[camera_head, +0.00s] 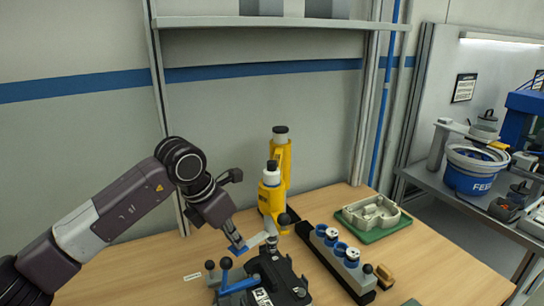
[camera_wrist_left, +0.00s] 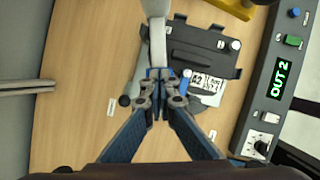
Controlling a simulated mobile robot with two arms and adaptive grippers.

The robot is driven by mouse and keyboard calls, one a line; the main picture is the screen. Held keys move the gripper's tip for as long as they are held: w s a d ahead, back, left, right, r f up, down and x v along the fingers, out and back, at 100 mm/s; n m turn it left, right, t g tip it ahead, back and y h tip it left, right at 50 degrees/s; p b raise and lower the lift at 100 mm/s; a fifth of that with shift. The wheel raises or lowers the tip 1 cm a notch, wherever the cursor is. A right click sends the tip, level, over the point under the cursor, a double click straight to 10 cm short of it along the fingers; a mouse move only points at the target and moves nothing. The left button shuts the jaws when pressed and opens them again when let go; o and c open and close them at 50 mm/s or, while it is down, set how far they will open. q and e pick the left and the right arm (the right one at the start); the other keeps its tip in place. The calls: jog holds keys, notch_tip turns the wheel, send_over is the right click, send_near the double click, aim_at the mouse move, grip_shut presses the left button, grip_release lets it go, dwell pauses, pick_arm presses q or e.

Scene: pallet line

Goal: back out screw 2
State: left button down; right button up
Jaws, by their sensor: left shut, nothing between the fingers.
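My left gripper (camera_head: 238,247) is shut and empty above the left side of the black fixture (camera_head: 280,275). In the left wrist view its blue fingertips (camera_wrist_left: 160,74) meet at a pale grey bar; I cannot tell whether they touch it. The yellow driver (camera_head: 270,192) stands upright behind the fixture, apart from the fingers, with its lower end near the fixture. The fixture (camera_wrist_left: 205,52) holds a dark part and a white label (camera_wrist_left: 203,84) bearing a "2". No screw head can be made out for certain. A panel display (camera_wrist_left: 282,80) reads "OUT 2". My right gripper is not in view.
A yellow stand (camera_head: 283,155) rises behind the driver. A black rail (camera_head: 330,262) with blue and white cylinders lies to the right. A green tray (camera_head: 378,234) with a pale part stands behind it. Blue and black levers (camera_head: 226,268) are at the fixture's left. The left tabletop is clear.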

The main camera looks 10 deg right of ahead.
pick_arm(q)
jog(key=shift+s+a+f, duration=0.1)
jog(key=shift+f, duration=0.15)
notch_tip(320, 180, up, 9)
jog(key=p, duration=0.4)
jog(key=shift+r, duration=0.2)
dwell(0.5)
jog(key=shift+f, duration=0.1)
